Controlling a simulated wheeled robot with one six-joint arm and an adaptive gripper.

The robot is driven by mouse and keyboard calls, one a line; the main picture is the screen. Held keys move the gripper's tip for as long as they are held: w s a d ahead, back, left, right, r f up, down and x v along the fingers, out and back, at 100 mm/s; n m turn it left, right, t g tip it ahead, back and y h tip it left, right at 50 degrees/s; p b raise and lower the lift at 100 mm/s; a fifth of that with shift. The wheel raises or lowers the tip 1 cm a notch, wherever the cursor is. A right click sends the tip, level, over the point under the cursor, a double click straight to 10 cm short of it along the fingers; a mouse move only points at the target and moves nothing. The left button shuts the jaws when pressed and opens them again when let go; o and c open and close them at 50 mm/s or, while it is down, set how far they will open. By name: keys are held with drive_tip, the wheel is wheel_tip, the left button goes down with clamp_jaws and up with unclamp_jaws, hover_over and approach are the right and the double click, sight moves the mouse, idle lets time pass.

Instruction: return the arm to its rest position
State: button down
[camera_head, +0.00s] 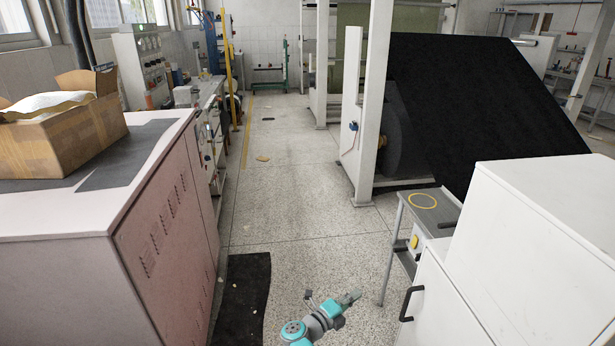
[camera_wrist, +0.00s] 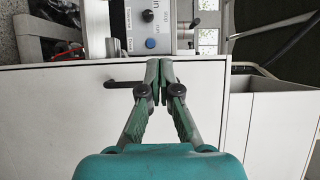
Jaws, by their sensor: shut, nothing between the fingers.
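My arm (camera_head: 317,322) shows low in the middle of the head view, above the speckled floor, reaching up and to the right from the bottom edge. My gripper (camera_head: 350,297) is at its end, left of the white cabinet. In the wrist view my gripper (camera_wrist: 160,78) has its two green fingers together at the tips, with nothing between them. The cabinet's white front (camera_wrist: 60,110) and dark handle (camera_wrist: 122,84) show behind the fingers. The lower part of my arm is cut off by the frame.
A white cabinet (camera_head: 540,250) stands close on the right, beside a small metal stand (camera_head: 425,215). A pinkish machine cabinet (camera_head: 165,220) with a cardboard box (camera_head: 60,145) stands left. A dark mat (camera_head: 243,295) lies near it. The aisle floor (camera_head: 290,190) ahead is mostly clear.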

drive_tip(key=s+d+f+n+t+y, duration=0.1)
drive_tip(key=s+d+f+n+t, duration=0.2)
drive_tip(key=s, duration=0.4)
drive_tip(key=s+d+f+n+t+y, duration=0.1)
drive_tip(key=s+f+n+t+y, duration=0.2)
drive_tip(key=s, duration=0.4)
drive_tip(key=s+n+t+y, duration=0.35)
drive_tip(key=s+n, duration=0.55)
drive_tip(key=s, duration=0.8)
drive_tip(key=s+a+r+n+g+y, duration=0.1)
drive_tip(key=s+r+n, duration=0.3)
drive_tip(key=s, duration=0.6)
drive_tip(key=s+a+r+n+g+y, duration=0.2)
drive_tip(key=s+r+n+y, duration=0.2)
drive_tip(key=s+r, duration=0.5)
drive_tip(key=s+a+r+n+g+y, duration=0.1)
drive_tip(key=s+r+n+y, duration=0.1)
drive_tip(key=s+r+n, duration=0.4)
drive_tip(key=s+r, duration=0.1)
drive_tip(key=s, duration=0.4)
drive_tip(key=shift+a+g, duration=0.35)
drive_tip(key=shift+a, duration=0.05)
drive_tip(key=shift+w+y, duration=0.1)
drive_tip(key=shift+y, duration=0.15)
